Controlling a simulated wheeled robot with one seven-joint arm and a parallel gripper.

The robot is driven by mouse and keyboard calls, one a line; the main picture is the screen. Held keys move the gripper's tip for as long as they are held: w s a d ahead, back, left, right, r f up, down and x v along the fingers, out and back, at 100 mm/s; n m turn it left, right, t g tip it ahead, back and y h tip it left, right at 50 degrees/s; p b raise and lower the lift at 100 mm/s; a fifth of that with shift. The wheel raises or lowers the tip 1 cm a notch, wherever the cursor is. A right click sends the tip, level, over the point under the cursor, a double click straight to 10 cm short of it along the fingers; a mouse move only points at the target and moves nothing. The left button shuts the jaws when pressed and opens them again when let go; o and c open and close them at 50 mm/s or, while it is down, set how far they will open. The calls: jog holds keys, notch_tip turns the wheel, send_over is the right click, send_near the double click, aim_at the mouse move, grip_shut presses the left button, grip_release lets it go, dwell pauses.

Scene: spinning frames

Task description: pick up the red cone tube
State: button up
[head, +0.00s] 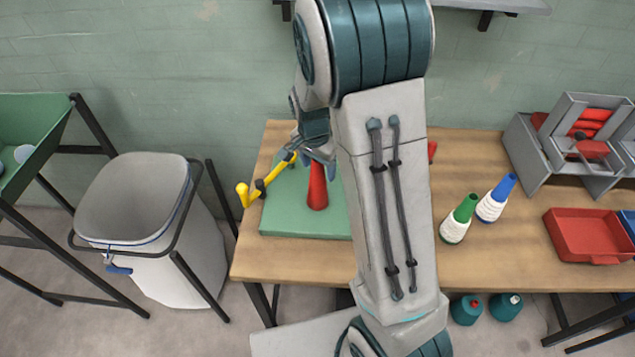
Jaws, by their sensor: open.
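The red cone tube (317,188) stands upright on a green mat (290,222) at the left end of the wooden table. Its top lies close under my gripper (318,157), partly covered by it. My gripper comes down from above and is open. I cannot tell whether its fingers touch the tube or stand around it. My own arm crosses the middle of the view and hides the right part of the mat.
A yellow hooked object (257,190) is at the mat's left edge, close to my gripper. A grey bin (140,195) stands left of the table.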

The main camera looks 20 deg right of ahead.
jog(key=c, duration=1.3)
grip_shut()
jog(key=shift+r, duration=0.15)
